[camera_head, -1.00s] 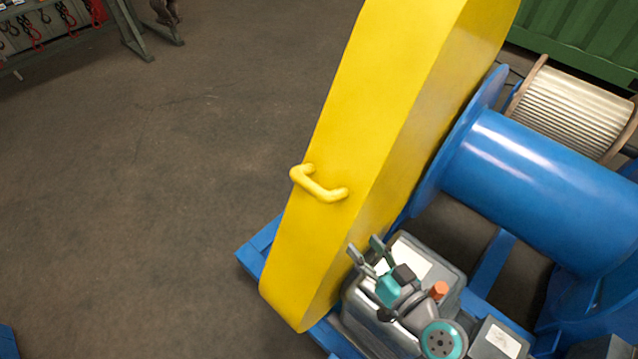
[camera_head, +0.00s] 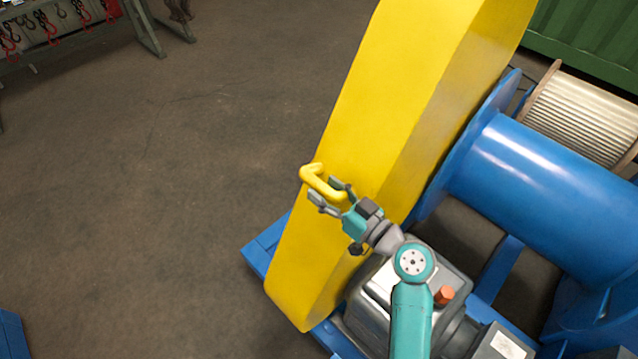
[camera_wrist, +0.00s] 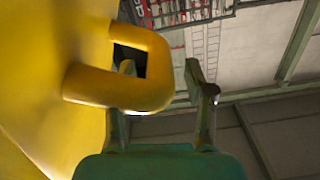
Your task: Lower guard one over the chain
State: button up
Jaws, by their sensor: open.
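The guard (camera_head: 345,150) is a large yellow cover, standing upright but slanted in the head view beside the blue drum. Its lower end is over the blue base frame; I cannot tell whether it rests there. Its yellow handle (camera_head: 320,183) sticks out from the outer face and fills the left of the wrist view (camera_wrist: 125,90). My gripper (camera_head: 329,191) is open at the handle. In the wrist view, the handle overlaps one finger, and the other finger (camera_wrist: 203,100) stands apart to its right. Contact is unclear. No chain shows.
The blue drum (camera_head: 540,180) and a grey motor housing (camera_head: 375,310) with an orange cap (camera_head: 445,294) stand right of the guard. A cable reel (camera_head: 585,110) and a green container (camera_head: 590,35) are behind. Open floor (camera_head: 150,200) lies to the left.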

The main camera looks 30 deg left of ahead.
jog(key=shift+x, duration=1.2)
jog(key=shift+w, duration=0.1)
grip_shut()
